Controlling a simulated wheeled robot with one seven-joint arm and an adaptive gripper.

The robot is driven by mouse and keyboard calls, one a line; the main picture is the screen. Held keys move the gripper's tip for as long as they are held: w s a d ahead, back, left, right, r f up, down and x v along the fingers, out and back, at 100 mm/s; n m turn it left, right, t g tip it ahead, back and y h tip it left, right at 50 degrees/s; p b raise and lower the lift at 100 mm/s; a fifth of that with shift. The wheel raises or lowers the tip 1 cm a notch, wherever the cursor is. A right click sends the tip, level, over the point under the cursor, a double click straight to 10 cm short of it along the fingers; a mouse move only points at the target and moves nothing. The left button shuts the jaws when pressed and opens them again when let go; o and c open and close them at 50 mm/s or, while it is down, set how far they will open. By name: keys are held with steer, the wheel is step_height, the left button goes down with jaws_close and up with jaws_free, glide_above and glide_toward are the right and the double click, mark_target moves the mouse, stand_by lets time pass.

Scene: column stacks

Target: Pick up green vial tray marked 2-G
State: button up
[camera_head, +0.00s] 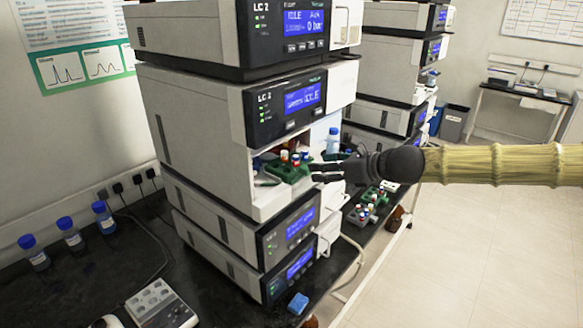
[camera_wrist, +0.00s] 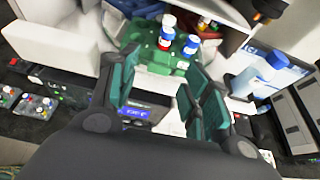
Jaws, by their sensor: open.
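A green vial tray (camera_head: 288,172) sits in the open bay of the near instrument stack, with several red-, white- and blue-capped vials in it. It also shows in the wrist view (camera_wrist: 168,84), ahead of my fingers. I cannot read any marking on it. My gripper (camera_head: 313,172) is open and empty, reaching into the bay from the right, close to the tray's right end. In the wrist view the two fingers (camera_wrist: 160,82) are spread to either side of the near part of the tray. I cannot tell whether they touch it.
A blue-capped bottle (camera_head: 333,141) stands in the bay behind my gripper; it is right of the fingers in the wrist view (camera_wrist: 268,70). The instrument unit above (camera_head: 290,105) overhangs the bay. Another green tray with vials (camera_head: 366,208) lies on the bench below my gripper.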

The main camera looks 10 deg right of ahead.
mark_target(307, 167)
steer(key=shift+w+a+f, duration=0.15)
steer(key=shift+w+a, duration=0.1)
steer(key=shift+p+x, duration=0.5)
steer(key=shift+x, duration=2)
steer(key=shift+w+d, duration=0.1)
steer(key=shift+d, duration=0.05)
steer(key=c, duration=0.9)
steer(key=shift+c, duration=0.5)
